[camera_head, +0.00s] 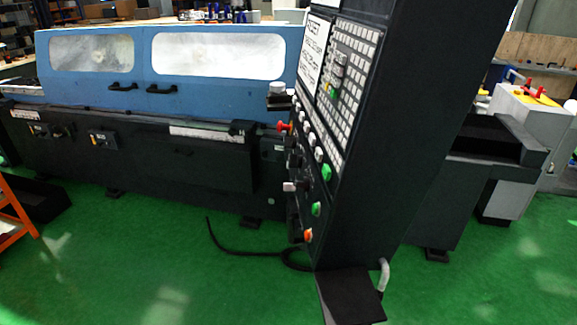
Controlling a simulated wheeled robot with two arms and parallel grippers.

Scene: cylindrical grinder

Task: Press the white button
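A tall black control panel (370,190) stands right of the middle, its face seen at a steep angle. Several round white buttons (311,139) run in a slanting row below its keypad. A separate white piece (289,187) sticks out from the panel's left edge, lower down. Green buttons (326,171) and an orange-red button (308,235) are also on the panel. I cannot tell which white one the task means. Neither of my grippers is in view, and nothing is seen touching the panel.
A blue and black grinder (200,80) with two windows fills the left and back. A red knob (285,126) juts out beside the panel. A black cable (235,252) lies on the green floor (130,260). The floor in front is mostly clear. An orange frame (18,215) stands far left.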

